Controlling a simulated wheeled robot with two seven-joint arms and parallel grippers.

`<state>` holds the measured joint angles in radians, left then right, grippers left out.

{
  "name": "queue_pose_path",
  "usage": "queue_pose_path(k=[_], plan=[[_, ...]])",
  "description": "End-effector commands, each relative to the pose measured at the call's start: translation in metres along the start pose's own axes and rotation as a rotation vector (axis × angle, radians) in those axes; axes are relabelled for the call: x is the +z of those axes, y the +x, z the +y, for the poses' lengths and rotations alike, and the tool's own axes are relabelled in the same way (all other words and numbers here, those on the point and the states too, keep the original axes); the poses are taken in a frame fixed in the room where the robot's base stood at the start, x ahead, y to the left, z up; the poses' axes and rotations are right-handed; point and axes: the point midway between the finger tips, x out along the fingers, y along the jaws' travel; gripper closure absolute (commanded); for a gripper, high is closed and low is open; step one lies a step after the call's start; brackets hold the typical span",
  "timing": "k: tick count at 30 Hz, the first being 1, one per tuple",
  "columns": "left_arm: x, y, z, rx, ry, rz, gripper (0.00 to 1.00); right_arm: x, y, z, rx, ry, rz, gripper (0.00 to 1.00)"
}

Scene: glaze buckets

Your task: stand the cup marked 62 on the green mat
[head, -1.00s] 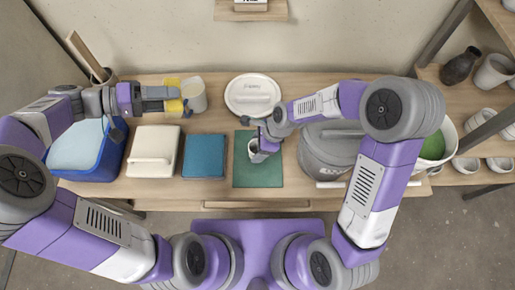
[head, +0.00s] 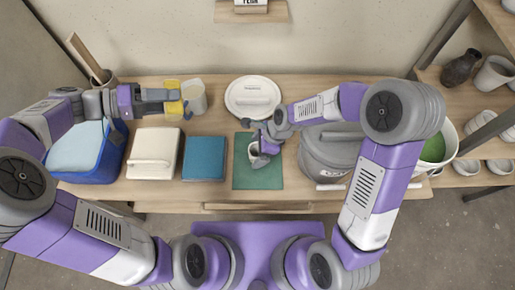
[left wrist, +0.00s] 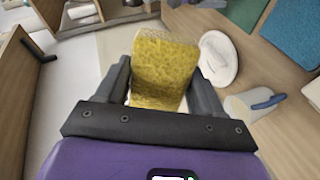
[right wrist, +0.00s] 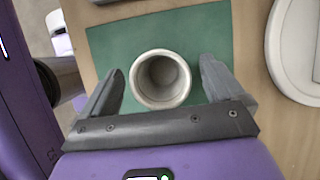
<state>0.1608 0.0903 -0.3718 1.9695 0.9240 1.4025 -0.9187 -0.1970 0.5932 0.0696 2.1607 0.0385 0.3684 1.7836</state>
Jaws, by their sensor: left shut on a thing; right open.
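A small pale grey cup (head: 253,152) stands upright on the green mat (head: 258,178). In the right wrist view I look down into the empty cup (right wrist: 163,78), and green mat (right wrist: 112,45) shows around it. No number can be read on the cup. My right gripper (right wrist: 160,84) is open, with one finger on each side of the cup and a gap to both. My left gripper (left wrist: 165,88) is shut on a yellow sponge (left wrist: 165,62), held up at the back left of the table beside a pale pitcher (head: 196,97).
A lidded grey bucket (head: 328,155) stands right of the mat, and a round white lid (head: 252,95) lies behind it. Left of the mat are a blue folded cloth (head: 204,158), a cream box (head: 153,153) and a blue tub (head: 85,150).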

Motion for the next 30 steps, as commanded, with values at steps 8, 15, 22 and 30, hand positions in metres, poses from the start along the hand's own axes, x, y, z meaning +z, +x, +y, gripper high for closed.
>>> queue_pose_path(k=[8,15,22,30], plan=[[-0.007,-0.009,0.023,0.0,0.0,0.0,0.61,0.002,-0.062,-0.001,-0.006,0.003,-0.001,0.05],[-0.011,-0.014,0.036,0.0,0.0,0.0,0.61,0.001,-0.103,-0.001,-0.003,0.002,0.0,0.05],[-0.012,-0.015,0.039,0.0,0.0,0.0,0.61,0.0,-0.116,0.0,0.0,0.001,0.0,0.05],[-0.012,-0.015,0.039,0.0,0.0,0.0,0.61,0.0,-0.116,0.0,0.0,0.001,0.0,0.05]])
